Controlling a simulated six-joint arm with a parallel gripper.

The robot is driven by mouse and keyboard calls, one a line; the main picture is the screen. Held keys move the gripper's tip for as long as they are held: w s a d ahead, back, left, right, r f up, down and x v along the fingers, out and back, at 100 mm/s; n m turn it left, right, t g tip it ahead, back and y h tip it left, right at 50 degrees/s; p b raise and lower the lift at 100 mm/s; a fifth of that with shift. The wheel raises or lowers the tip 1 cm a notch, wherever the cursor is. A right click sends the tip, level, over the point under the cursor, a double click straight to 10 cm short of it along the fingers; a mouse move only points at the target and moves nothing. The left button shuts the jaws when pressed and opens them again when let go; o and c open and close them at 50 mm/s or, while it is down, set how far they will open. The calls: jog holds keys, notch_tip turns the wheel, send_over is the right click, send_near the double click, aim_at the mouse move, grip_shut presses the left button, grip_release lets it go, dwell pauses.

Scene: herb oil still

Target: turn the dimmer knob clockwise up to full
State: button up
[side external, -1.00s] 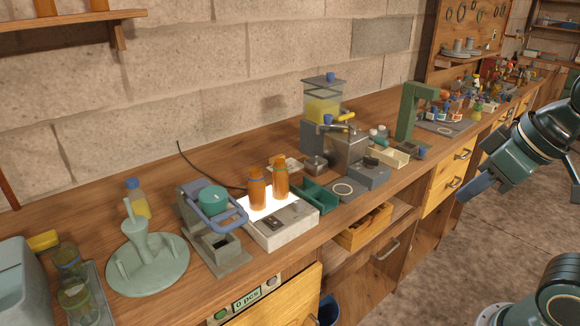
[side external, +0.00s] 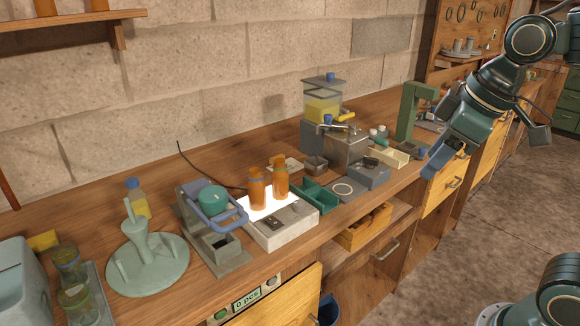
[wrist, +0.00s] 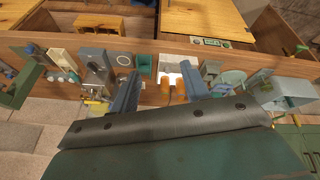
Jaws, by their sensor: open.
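The light box (side external: 283,236) stands on the bench with a glowing white top and two amber bottles (side external: 257,190) on it. A small round knob (side external: 298,208) sits on its front control strip, right of a dark switch plate (side external: 272,223). I cannot make out the knob's setting. My gripper (side external: 438,167) is open and empty, up in the air near the bench's front edge, well right of the light box. In the wrist view its two blue fingers (wrist: 158,70) are spread, and the light box (wrist: 170,80) shows beyond them. The knob is too small to tell there.
A blue-handled press (side external: 213,212) stands left of the light box, with a green stand (side external: 148,262) farther left. A green tray (side external: 318,197) and a grey machine with a yellow hopper (side external: 323,107) are to its right. The space in front of the bench is clear.

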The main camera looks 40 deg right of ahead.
jog(key=w+a+n+g, duration=0.2)
jog(key=w+n, duration=0.4)
jog(key=w, duration=0.7)
jog(key=n+g, duration=0.2)
jog(key=n, duration=0.6)
send_over(299, 202)
notch_tip(299, 202, down, 7)
jog(key=shift+s+a+f, duration=0.1)
jog(key=shift+s+f, duration=0.1)
jog(key=shift+s, duration=0.2)
jog(key=shift+f, duration=0.15)
jog(key=f, duration=1.3)
jog(key=shift+w+f, duration=0.2)
jog(key=shift+w, duration=0.05)
jog(key=c, duration=1)
